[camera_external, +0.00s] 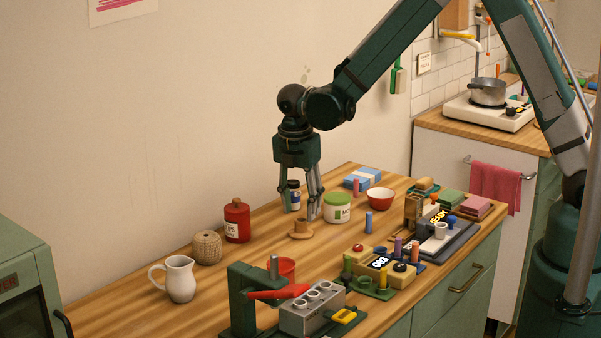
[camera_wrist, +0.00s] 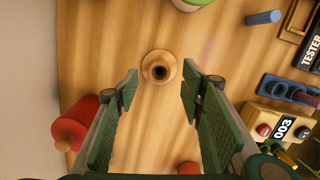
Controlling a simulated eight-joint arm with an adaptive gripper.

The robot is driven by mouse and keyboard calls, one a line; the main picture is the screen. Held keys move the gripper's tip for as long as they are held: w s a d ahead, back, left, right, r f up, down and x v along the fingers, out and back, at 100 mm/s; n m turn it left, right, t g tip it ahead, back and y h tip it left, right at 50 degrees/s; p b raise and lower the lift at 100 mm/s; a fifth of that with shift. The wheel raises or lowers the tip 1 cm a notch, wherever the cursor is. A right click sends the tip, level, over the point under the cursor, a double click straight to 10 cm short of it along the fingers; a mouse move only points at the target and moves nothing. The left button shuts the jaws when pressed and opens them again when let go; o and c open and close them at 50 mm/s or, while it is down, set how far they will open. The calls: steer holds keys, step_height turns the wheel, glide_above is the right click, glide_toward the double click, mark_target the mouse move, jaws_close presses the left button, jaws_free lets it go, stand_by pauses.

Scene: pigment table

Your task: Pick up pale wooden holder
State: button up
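The pale wooden holder (camera_external: 301,230) stands on the wooden table, a small round piece with a wide base and a narrower neck. In the wrist view the holder (camera_wrist: 160,68) is seen from above, with a dark hole in its top. My gripper (camera_external: 302,212) points down above the holder. In the wrist view my gripper (camera_wrist: 160,80) is open, with its green padded fingers apart and nothing held between them. The holder appears just beyond the fingertips, roughly centred between them.
A dark jar (camera_external: 293,187) shows behind the fingers; a green-lidded jar (camera_external: 337,208) stands to the right. A red canister (camera_external: 237,220) and a woven ball (camera_external: 207,247) are to the left. A blue cylinder (camera_external: 369,223) stands farther right. Bare wood surrounds the holder.

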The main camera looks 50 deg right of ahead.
mark_target(301, 221)
steer(key=shift+f, duration=0.15)
steer(key=shift+w+d+f, duration=0.1)
steer(key=shift+d+f, duration=0.05)
steer(key=shift+f, duration=1.1)
steer(key=shift+d+f, duration=0.15)
steer(key=shift+f, duration=1.05)
steer(key=c, duration=1)
